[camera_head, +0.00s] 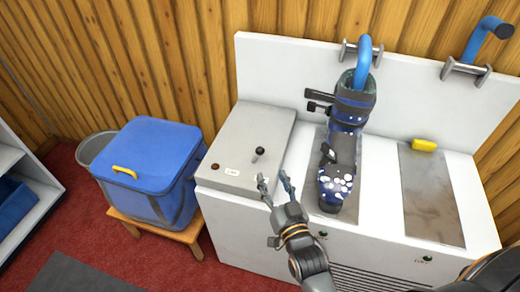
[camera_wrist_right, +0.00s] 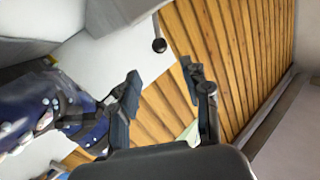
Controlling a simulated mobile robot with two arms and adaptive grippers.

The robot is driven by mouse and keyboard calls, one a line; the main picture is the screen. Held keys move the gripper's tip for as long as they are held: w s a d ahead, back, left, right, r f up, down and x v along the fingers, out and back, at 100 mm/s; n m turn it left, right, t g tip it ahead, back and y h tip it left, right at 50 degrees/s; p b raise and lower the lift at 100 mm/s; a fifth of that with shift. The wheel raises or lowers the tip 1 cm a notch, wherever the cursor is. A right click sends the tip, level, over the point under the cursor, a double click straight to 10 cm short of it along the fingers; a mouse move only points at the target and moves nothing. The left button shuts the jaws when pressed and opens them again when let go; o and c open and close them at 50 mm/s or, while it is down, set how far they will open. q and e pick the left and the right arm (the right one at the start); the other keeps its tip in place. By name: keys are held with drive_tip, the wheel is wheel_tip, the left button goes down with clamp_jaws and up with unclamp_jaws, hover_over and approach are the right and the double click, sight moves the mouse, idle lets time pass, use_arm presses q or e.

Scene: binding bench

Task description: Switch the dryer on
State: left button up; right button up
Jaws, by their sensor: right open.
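The dryer (camera_head: 280,235) is a white cabinet with a tall white back panel. The lever's knob also shows in the right wrist view (camera_wrist_right: 159,45), just beyond the fingertips. My right gripper (camera_head: 272,177) is open and empty, just below and right of the lever at the box's front edge, apart from the knob. It also shows open in the right wrist view (camera_wrist_right: 162,74). My left gripper is not in view.
A dark blue patterned boot (camera_head: 345,150) hangs on a blue pipe (camera_head: 364,65), close right of my right gripper. A second blue pipe (camera_head: 487,37) is empty. A yellow block (camera_head: 424,145) lies on the right. A blue lidded bin (camera_head: 150,155) stands left on a wooden stool (camera_head: 187,237).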

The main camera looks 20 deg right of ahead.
sight(262, 154)
drive_tip(key=w, duration=1.1)
drive_tip(key=shift+w, duration=0.3)
drive_tip(key=shift+c, duration=0.4)
clamp_jaws()
